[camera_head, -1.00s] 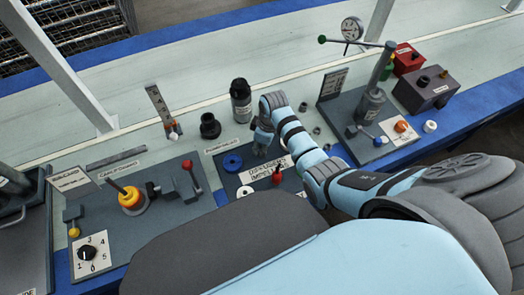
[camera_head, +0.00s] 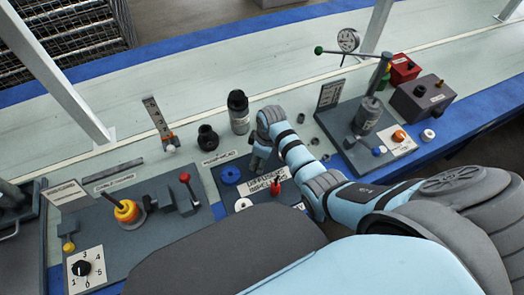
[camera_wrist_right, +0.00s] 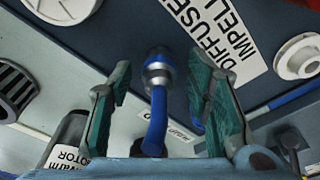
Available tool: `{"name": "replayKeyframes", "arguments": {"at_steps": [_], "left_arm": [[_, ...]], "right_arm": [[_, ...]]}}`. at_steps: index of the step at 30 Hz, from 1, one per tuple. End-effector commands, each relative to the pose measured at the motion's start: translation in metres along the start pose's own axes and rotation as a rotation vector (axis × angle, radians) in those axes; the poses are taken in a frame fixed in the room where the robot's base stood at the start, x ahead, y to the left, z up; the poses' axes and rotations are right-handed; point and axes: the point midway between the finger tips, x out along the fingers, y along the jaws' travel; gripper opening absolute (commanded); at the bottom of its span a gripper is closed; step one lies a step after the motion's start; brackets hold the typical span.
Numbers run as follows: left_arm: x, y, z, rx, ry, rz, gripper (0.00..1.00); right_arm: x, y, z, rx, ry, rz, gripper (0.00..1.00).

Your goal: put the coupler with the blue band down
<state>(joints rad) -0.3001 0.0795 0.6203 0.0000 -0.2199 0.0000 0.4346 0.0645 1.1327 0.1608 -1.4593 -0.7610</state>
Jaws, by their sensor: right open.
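The coupler (camera_wrist_right: 158,72), a silver round piece with a blue band, shows in the right wrist view between the tips of my right gripper (camera_wrist_right: 162,78). A blue tube-like length (camera_wrist_right: 157,122) runs from it toward the gripper's palm. The green-padded fingers are open, with a visible gap on both sides of the coupler. Whether it rests on the surface below I cannot tell. In the head view my right gripper (camera_head: 260,158) points down at the dark board labelled for diffuser and impeller; the coupler cannot be made out there. My left gripper is not in view.
Near the right gripper are a blue ring (camera_head: 230,175), a red-topped part (camera_head: 276,187), a black fitting (camera_head: 207,138) and a black-capped bottle (camera_head: 238,112). A lever press (camera_head: 367,115) stands right, a dial board (camera_head: 150,230) left. The pale bench behind is mostly clear.

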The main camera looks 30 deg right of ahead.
Motion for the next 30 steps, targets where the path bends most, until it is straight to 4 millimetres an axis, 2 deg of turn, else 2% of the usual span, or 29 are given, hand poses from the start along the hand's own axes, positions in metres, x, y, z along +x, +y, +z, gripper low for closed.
{"name": "replayKeyframes", "arguments": {"at_steps": [9, 13, 17, 30], "left_arm": [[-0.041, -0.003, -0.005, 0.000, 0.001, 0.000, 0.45], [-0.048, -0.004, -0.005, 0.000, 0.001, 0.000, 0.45], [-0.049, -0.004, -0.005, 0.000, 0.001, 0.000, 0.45], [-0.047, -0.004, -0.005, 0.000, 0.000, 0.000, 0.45]], "right_arm": [[-0.085, 0.001, -0.001, -0.001, 0.001, 0.003, 0.45], [-0.108, 0.001, -0.001, 0.000, 0.002, 0.002, 0.45], [-0.115, 0.000, -0.001, 0.000, 0.001, 0.000, 0.45], [-0.114, 0.000, 0.000, 0.000, 0.001, 0.000, 0.45]]}}
